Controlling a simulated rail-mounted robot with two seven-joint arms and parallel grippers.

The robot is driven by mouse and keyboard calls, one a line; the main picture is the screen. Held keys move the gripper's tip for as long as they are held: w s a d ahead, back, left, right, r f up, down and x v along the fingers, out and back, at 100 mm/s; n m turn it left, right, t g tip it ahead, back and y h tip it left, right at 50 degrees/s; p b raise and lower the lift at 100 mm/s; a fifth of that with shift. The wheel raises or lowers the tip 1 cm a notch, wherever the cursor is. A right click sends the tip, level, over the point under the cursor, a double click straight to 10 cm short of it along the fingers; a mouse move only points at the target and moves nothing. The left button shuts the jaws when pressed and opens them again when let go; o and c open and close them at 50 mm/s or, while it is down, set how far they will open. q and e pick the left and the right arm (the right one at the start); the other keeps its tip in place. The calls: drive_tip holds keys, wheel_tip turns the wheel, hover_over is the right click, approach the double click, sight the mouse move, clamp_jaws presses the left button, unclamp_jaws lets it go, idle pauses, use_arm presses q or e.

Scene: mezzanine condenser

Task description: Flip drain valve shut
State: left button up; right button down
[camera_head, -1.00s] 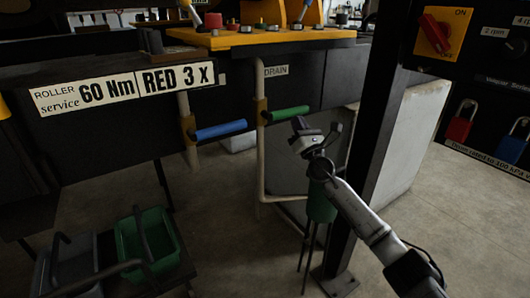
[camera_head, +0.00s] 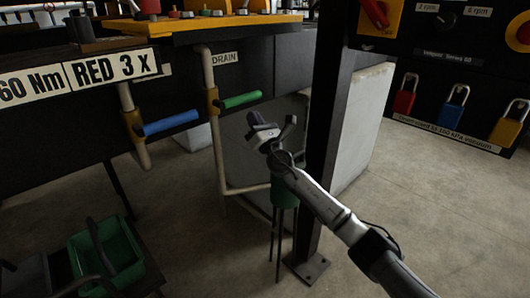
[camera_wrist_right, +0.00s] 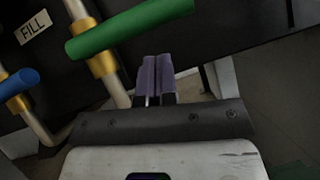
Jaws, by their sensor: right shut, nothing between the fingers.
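The green valve handle (camera_head: 241,100) sticks out to the right, crosswise to its pale vertical pipe (camera_head: 208,70), from a brass body (camera_head: 213,100). A DRAIN label (camera_head: 225,58) is just right of that pipe. The green handle also crosses the top of the right wrist view (camera_wrist_right: 130,27). My right gripper (camera_head: 256,120) is shut and empty, below and slightly right of the green handle's free end, apart from it. Its purple fingers (camera_wrist_right: 157,62) are together in the wrist view. My left gripper is out of view.
A blue valve handle (camera_head: 172,123) sits on the pipe to the left; a FILL label (camera_wrist_right: 33,27) shows between the two pipes. A dark post (camera_head: 325,130) stands right of my gripper. A green stool (camera_head: 284,196) is below. Padlocks hang on the right panel.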

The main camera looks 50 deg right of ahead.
use_arm(q)
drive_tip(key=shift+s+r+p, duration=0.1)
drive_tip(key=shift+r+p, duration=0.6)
drive_tip(key=shift+p, duration=0.55)
use_arm(e)
drive_tip(key=d+v, duration=0.1)
drive_tip(key=v, duration=0.9)
drive_tip(key=shift+s+f, duration=0.2)
drive_tip(key=shift+f, duration=0.4)
drive_tip(key=shift+a, duration=0.1)
